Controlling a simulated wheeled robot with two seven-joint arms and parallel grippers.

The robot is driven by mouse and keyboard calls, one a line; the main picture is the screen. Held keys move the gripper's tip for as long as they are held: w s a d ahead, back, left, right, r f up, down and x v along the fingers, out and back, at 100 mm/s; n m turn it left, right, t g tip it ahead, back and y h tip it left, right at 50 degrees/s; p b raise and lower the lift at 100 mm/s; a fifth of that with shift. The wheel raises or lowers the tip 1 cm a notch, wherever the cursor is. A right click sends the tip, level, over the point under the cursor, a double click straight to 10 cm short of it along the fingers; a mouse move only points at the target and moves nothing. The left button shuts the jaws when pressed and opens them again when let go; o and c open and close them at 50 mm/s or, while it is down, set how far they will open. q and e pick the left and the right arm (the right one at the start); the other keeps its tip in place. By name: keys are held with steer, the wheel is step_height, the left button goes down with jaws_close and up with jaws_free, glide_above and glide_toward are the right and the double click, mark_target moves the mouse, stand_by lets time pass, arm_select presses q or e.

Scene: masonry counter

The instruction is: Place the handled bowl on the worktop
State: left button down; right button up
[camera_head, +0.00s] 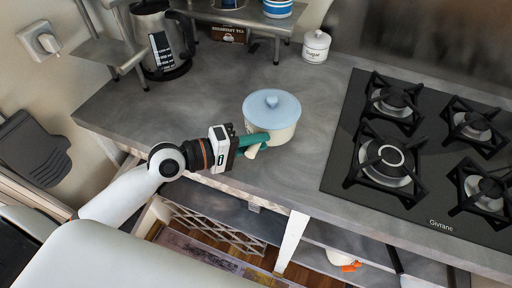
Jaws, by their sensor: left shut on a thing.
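The handled bowl (283,131) is a cream pot with a pale blue lid, at the middle of the grey worktop (222,93). My left gripper (257,142) comes in from the left and is shut on the bowl at its left side, where a cream handle shows by the fingers. The bowl looks upright. It appears on or just above the worktop, near the front edge; I cannot tell whether its base touches. My right gripper is not in view.
A black gas hob (420,196) fills the right side. A sugar jar (316,46), a kettle (160,42) and a metal rack (240,17) stand at the back. The worktop left of the bowl is clear. Open shelves (225,209) lie below the front edge.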

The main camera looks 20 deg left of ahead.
arm_select(q)
steer(key=shift+f, duration=0.95)
steer(key=shift+f, duration=0.1)
steer(key=c, duration=1.3)
jaws_free()
steer(key=shift+f, duration=0.1)
steer(key=shift+s+a, duration=0.2)
steer(key=shift+r+b+v, duration=0.2)
steer(key=shift+b+v, duration=2.25)
steer(key=shift+v, duration=3.35)
